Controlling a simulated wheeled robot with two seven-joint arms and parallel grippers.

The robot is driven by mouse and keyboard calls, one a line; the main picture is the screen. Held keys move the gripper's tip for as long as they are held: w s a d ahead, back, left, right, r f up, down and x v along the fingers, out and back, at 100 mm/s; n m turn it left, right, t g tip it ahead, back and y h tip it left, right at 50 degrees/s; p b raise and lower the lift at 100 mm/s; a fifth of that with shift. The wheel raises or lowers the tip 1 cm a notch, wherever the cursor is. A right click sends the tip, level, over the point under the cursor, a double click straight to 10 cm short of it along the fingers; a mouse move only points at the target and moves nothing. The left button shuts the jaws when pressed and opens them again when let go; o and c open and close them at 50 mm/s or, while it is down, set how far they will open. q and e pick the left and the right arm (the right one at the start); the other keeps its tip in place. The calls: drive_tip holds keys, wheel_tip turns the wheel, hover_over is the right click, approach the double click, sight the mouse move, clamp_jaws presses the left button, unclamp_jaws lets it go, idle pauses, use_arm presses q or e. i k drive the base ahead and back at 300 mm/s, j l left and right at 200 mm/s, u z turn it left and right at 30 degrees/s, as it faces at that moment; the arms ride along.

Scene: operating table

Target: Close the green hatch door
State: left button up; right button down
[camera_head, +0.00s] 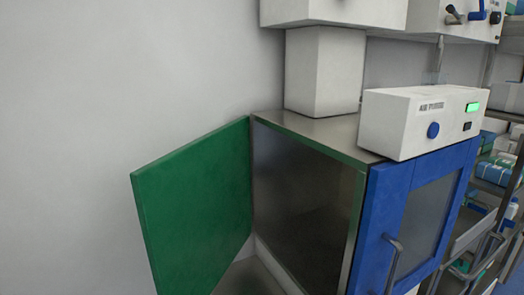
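The green hatch door (197,205) stands wide open in the head view, left of centre. It is a flat green panel swung out to the left, joined at its right edge to the far left edge of a metal cabinet (300,190). The cabinet's side opening shows a dark interior, framed by a thin green edge on the right. The lower end of the door runs out of the picture. Neither of my grippers is in view.
A blue door (385,215) with a window and metal handle (393,262) closes the cabinet's right face. A white box labelled "AIR" (410,120) sits on top. Shelves with supplies (495,170) stand at the right. A bare wall (100,90) fills the left.

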sight(193, 201)
drive_tip(key=i+j+z, duration=0.15)
drive_tip(key=j+z, duration=0.2)
drive_tip(key=j, duration=0.35)
drive_tip(key=i+j+z, duration=0.1)
drive_tip(key=j+z, duration=0.25)
drive_tip(key=j, duration=0.35)
drive_tip(key=j+z, duration=0.35)
drive_tip(key=j, duration=0.35)
